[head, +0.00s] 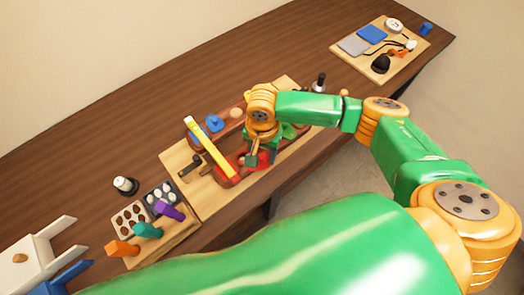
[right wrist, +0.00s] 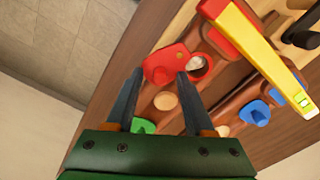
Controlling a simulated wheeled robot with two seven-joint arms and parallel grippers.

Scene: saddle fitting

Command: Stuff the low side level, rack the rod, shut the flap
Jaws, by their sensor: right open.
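My right gripper (head: 257,158) is open over the near side of the brown saddle form (head: 228,182). In the right wrist view the red flap (right wrist: 165,66) lies between and just beyond its fingertips (right wrist: 160,73), with no grip on it visible. A round opening with pale stuffing (right wrist: 197,65) shows beside the red flap, uncovered. A dark rod-like piece (head: 190,166) sits left of the form. My left gripper is not in view.
Blue flap (head: 214,123) and green flap (head: 289,131) are also on the form. A far board (head: 352,66) holds pads and a dark tool. Bare table lies behind.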

